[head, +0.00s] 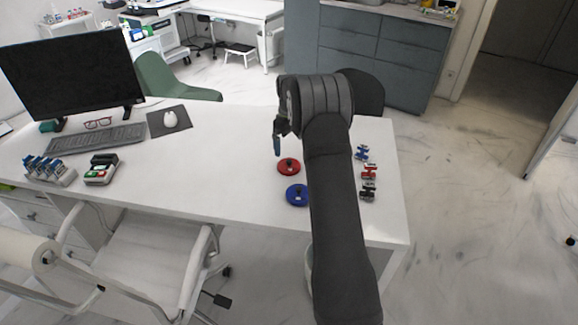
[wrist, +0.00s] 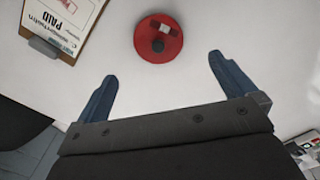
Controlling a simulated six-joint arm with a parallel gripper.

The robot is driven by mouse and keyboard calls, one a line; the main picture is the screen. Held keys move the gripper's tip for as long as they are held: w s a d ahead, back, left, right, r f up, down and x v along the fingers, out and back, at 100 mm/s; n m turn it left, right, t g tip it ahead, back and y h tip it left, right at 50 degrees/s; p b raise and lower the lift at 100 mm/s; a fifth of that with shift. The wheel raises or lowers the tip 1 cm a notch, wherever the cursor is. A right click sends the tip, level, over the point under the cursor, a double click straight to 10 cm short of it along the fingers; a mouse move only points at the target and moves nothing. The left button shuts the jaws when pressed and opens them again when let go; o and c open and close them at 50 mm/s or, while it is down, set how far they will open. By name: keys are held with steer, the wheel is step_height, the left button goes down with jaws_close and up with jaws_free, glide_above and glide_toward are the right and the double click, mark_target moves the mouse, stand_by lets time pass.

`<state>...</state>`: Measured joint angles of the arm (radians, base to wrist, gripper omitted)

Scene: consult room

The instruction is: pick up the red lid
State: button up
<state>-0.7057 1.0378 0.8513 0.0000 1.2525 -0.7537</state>
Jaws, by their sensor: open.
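The red lid (head: 288,166) lies flat on the white desk, just behind a blue lid (head: 297,194) in the head view. It is round with a dark knob and a small pale and red patch. In the wrist view the red lid (wrist: 158,38) sits beyond the fingertips, roughly centred between them. My gripper (head: 277,146) hangs above the desk close to the red lid. In the wrist view its two blue fingers (wrist: 162,70) are spread wide with nothing between them.
Small blue, red and dark items (head: 367,172) stand in a row right of my arm. A clipboard (wrist: 68,15) lies left of the lid in the wrist view. A keyboard (head: 95,138), mouse (head: 170,118) and monitor (head: 70,75) are at the left. The desk's middle is clear.

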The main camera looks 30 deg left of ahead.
mark_target(288, 160)
step_height(288, 160, down, 5)
steer(key=shift+w+a+f, duration=0.15)
steer(key=shift+a+f, duration=0.05)
steer(key=shift+f, duration=1.15)
steer(key=shift+w+a+f, duration=0.1)
steer(key=shift+a+f, duration=0.1)
steer(key=shift+f, duration=1.15)
steer(key=c, duration=0.9)
